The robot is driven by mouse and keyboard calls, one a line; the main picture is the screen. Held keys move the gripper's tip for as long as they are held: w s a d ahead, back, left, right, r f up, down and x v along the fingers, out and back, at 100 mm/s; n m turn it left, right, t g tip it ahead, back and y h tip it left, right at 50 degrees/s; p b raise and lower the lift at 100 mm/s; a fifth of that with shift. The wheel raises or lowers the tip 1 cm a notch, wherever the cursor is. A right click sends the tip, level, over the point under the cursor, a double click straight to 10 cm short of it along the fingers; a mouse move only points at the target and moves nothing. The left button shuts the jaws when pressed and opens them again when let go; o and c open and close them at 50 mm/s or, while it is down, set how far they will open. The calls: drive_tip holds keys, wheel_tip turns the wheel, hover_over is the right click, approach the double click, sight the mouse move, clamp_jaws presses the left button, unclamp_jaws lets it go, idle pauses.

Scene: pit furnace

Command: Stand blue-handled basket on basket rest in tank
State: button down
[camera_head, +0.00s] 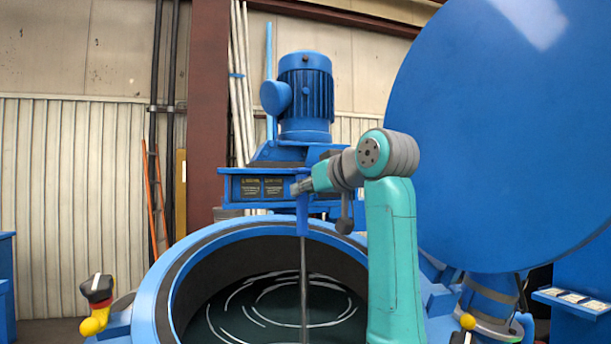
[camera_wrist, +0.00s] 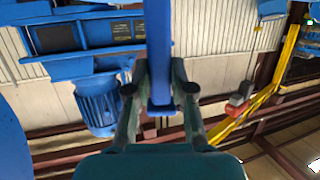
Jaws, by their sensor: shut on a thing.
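My gripper (camera_head: 303,186) is shut on the blue handle (camera_head: 302,216) of the basket, above the tank opening. In the wrist view, my gripper's fingers (camera_wrist: 160,98) close on either side of the blue handle (camera_wrist: 158,45). A thin grey rod (camera_head: 304,280) runs from the handle straight down into the tank. It looks upright. The tank (camera_head: 165,285) is round with a thick blue rim and holds dark, rippled liquid (camera_head: 240,315). The basket body and the basket rest are not visible; the rod's lower end is hidden by the tank's near side or the liquid.
A large round blue lid (camera_head: 500,140) stands raised at the right of the tank. A blue motor (camera_head: 306,100) on a blue housing stands behind it. A red-and-yellow fitting (camera_head: 96,303) sits at the left rim. The tank opening around the rod looks clear.

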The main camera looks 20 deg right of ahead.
wheel_tip(320, 180, down, 24)
drive_tip(key=shift+r, duration=0.15)
idle(1.4)
drive_tip(key=shift+f, duration=0.35)
idle(0.8)
drive_tip(key=shift+c, duration=1.6)
unclamp_jaws()
drive_tip(key=shift+f, duration=0.1)
drive_tip(key=shift+s, duration=0.1)
drive_tip(key=v, duration=1.1)
